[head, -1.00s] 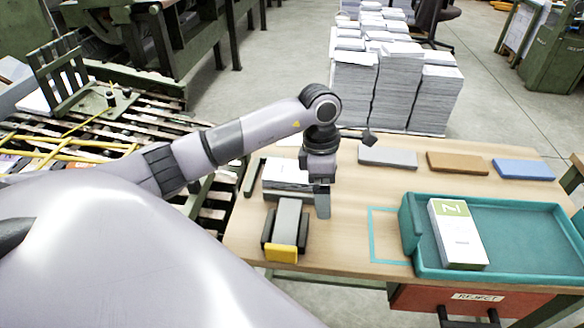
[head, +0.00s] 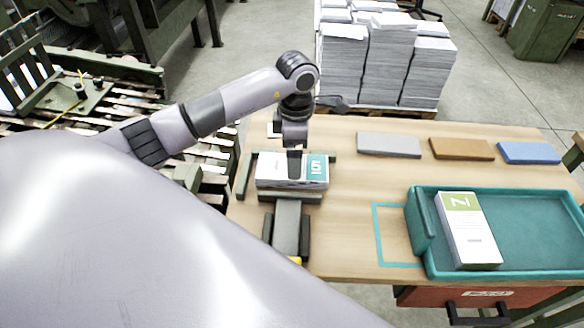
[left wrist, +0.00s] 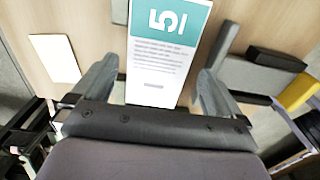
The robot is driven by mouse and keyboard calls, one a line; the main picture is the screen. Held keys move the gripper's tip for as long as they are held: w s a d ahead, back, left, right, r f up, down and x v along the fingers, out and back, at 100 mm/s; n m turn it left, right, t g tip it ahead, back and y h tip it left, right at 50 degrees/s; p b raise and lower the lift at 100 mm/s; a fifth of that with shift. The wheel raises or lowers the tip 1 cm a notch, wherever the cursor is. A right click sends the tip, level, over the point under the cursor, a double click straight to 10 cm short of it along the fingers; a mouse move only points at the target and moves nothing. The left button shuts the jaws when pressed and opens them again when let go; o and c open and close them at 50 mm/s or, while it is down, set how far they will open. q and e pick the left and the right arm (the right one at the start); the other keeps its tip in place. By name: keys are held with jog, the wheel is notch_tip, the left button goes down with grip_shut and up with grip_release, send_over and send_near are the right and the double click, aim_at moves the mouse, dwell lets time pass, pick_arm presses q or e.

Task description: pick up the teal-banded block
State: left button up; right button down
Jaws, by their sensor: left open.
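The teal-banded block (head: 268,172) is a white paper block with a teal band and a white number at one end. In the head view it lies between dark green guides on the wooden table. My left gripper (head: 295,164) is right over it and hides part of its top. In the left wrist view the block (left wrist: 158,70) lies between the two fingers of my open left gripper (left wrist: 156,82), with gaps visible on both sides. My right gripper is not in view.
A green-banded block (head: 470,235) lies in a teal tray (head: 530,262) at the right. A teal outline (head: 378,235) marks the table beside it. Grey (head: 390,145), brown (head: 462,149) and blue (head: 528,153) slabs lie along the back. A grey-topped device (head: 287,225) sits in front of the block.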

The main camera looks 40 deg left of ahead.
pick_arm(q)
notch_tip(320, 180, down, 4)
jog(key=shift+a+f, duration=0.15)
jog(key=c, duration=1.1)
jog(key=shift+o, duration=0.2)
